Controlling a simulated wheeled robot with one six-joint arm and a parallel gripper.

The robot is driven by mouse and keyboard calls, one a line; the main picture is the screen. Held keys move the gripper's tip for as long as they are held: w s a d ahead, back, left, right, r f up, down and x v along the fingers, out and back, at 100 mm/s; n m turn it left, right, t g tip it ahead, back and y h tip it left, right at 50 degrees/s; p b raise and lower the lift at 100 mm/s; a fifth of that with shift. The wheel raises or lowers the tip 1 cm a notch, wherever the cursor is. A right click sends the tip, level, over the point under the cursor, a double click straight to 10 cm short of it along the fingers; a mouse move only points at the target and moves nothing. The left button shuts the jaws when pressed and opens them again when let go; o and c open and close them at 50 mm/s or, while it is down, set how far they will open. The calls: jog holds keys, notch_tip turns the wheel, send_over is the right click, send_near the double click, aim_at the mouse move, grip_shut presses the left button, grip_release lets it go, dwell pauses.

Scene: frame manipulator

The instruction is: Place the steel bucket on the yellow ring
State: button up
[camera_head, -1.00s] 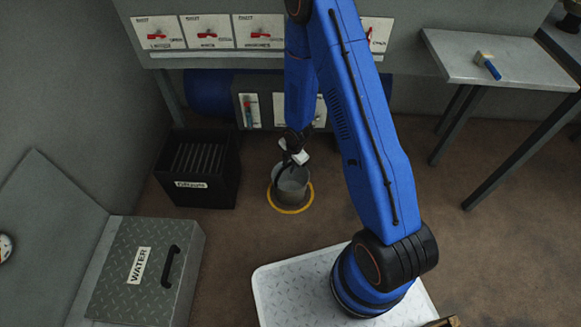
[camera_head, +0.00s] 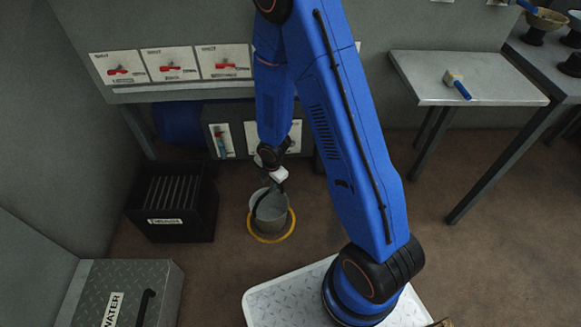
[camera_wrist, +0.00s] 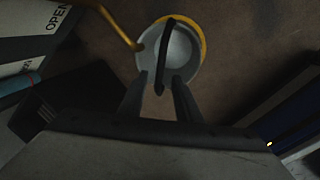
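The grey steel bucket (camera_head: 269,214) stands upright within the yellow ring (camera_head: 268,240) on the brown floor. In the wrist view, the bucket (camera_wrist: 192,62) has a dark handle (camera_wrist: 168,38) arched over its mouth, and part of the ring (camera_wrist: 196,30) shows at its upper right. My gripper (camera_head: 274,182) is just above the bucket. In the wrist view, my gripper (camera_wrist: 161,80) has its two fingers apart, one on each side of the handle, with gaps visible. Whether the base touches the ring's band is hard to tell.
A black slotted bin (camera_head: 172,203) stands left of the bucket. A grey water box (camera_head: 125,290) is at the lower left. A panel with red switches (camera_head: 170,66) is behind. A metal table (camera_head: 465,80) stands right. Floor right of my arm is clear.

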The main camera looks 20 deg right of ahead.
jog(key=s+d+r+m+t+h, duration=0.1)
jog(key=d+r+m, duration=0.25)
jog(key=r, duration=0.55)
jog(key=s+d+r+m, duration=0.2)
jog(key=d+r+m, duration=0.15)
jog(key=r, duration=0.55)
jog(key=s+d+r+m+t+h, duration=0.15)
jog(key=r+m, duration=0.25)
jog(key=r, duration=0.5)
jog(key=s+d+r+m, duration=0.1)
jog(key=s+r+m, duration=0.5)
jog(key=s, duration=0.5)
jog(key=s+d+r+m+y, duration=0.1)
jog(key=s+d+r+m, duration=0.1)
jog(key=s+r+m, duration=0.4)
jog(key=s+r, duration=0.4)
jog(key=shift+s+r, duration=0.2)
jog(key=shift+s, duration=0.2)
